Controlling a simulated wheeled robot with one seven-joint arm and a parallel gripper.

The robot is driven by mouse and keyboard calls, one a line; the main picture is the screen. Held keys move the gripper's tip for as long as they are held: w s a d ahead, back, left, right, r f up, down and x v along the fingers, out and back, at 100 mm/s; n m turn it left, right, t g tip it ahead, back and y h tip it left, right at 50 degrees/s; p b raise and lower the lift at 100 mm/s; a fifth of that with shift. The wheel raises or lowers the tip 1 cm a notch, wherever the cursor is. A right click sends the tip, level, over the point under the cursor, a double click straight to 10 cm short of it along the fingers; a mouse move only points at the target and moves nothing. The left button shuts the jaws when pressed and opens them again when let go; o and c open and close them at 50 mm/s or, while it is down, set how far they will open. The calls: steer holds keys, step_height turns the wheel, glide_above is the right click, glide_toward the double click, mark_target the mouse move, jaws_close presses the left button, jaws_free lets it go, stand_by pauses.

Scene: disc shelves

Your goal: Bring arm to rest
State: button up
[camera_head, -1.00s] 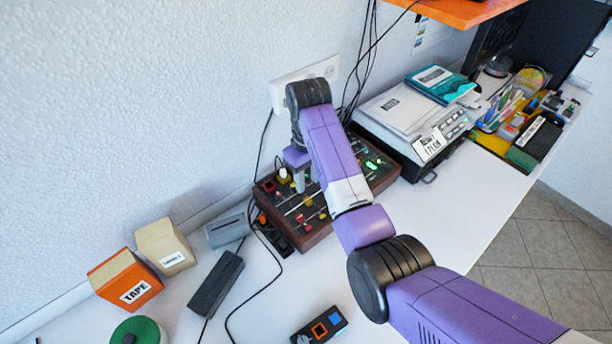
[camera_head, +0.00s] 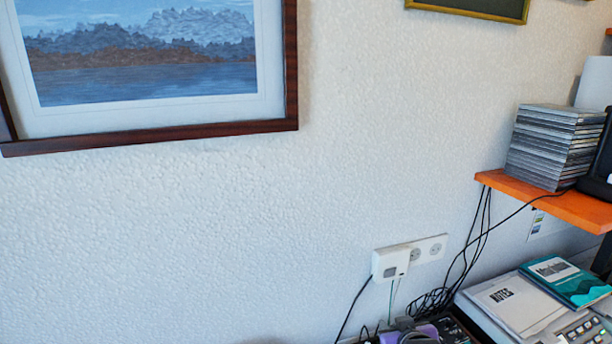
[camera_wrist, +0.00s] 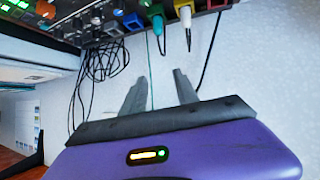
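My gripper (camera_wrist: 158,77) shows in the wrist view with its two grey fingers apart and nothing held between them. Past the fingertips is the edge of a dark control box (camera_wrist: 120,18) with coloured knobs and plugged-in leads. In the head view only a small purple part of my arm shows at the bottom edge, and my gripper cannot be made out there. Most of the arm lies below that picture.
A textured white wall fills the head view, with a framed picture (camera_head: 150,133) and a socket strip (camera_head: 428,250) with a white adapter (camera_head: 390,264). At right, an orange shelf (camera_head: 560,203) holds stacked discs (camera_head: 553,150). Black cables (camera_head: 478,235) hang below it.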

steer(key=s+r+t, duration=0.1)
steer(key=s+r, duration=0.2)
steer(key=s, duration=2.3)
steer(key=s+a+r+m+t, duration=0.1)
steer(key=s+r+t, duration=0.1)
steer(key=s, duration=2.4)
steer(key=shift+r+m, duration=0.3)
steer(key=shift+r, duration=0.35)
